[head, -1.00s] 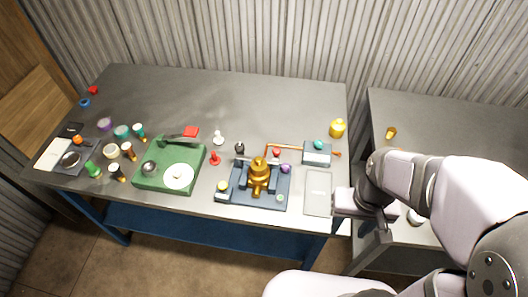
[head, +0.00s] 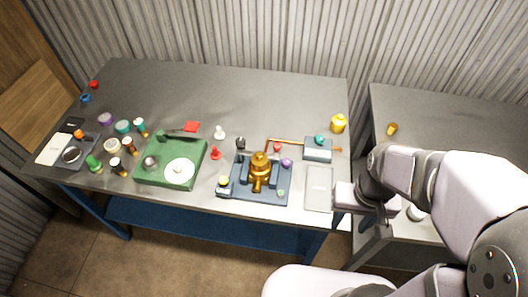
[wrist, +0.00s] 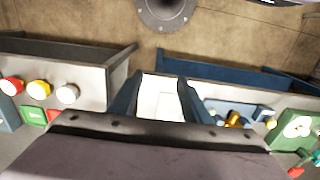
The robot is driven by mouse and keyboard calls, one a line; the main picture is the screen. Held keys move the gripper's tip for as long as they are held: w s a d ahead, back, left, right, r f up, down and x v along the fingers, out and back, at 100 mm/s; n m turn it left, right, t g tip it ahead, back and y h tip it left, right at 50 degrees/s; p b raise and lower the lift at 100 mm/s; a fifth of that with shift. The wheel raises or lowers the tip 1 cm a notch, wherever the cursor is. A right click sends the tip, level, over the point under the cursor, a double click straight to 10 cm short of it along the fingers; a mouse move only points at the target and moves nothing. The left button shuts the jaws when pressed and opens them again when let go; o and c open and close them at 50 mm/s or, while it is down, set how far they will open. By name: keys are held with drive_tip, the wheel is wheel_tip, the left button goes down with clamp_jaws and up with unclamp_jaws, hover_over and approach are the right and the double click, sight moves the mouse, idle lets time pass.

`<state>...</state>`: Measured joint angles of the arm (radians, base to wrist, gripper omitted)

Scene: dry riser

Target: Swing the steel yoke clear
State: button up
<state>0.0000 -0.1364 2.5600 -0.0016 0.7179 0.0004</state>
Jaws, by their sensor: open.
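A brass valve-like fitting (head: 259,167) stands upright on a blue-grey base plate (head: 270,195) on the long table; it shows small in the wrist view (wrist: 233,118). Grey blocks stand around the fitting, and a small dark knob (head: 240,142) is behind its left side. I cannot tell for sure which grey part is the steel yoke. My gripper (wrist: 158,88) is open and empty, its two dark fingers apart over a pale flat tray (wrist: 160,104). In the head view it is at the table's right end, apart from the fitting and to its right.
The pale tray (head: 319,189) lies right of the base plate. A copper rod (head: 285,141) and a grey box (head: 317,150) lie behind. A green unit (head: 158,174) and several small jars stand left. A side table (head: 440,112) is right, across a gap.

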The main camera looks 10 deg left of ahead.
drive_tip(key=shift+c, duration=0.2)
drive_tip(key=n, duration=0.9)
approach(277, 145)
drive_tip(key=shift+s+d+f, duration=0.2)
drive_tip(key=shift+d+f, duration=0.2)
drive_tip(key=shift+d, duration=0.1)
drive_tip(key=shift+w+a, duration=0.2)
drive_tip(key=shift+a, duration=0.3)
drive_tip(key=shift+f+p, duration=1.05)
drive_tip(key=shift+f, duration=2.55)
clamp_jaws()
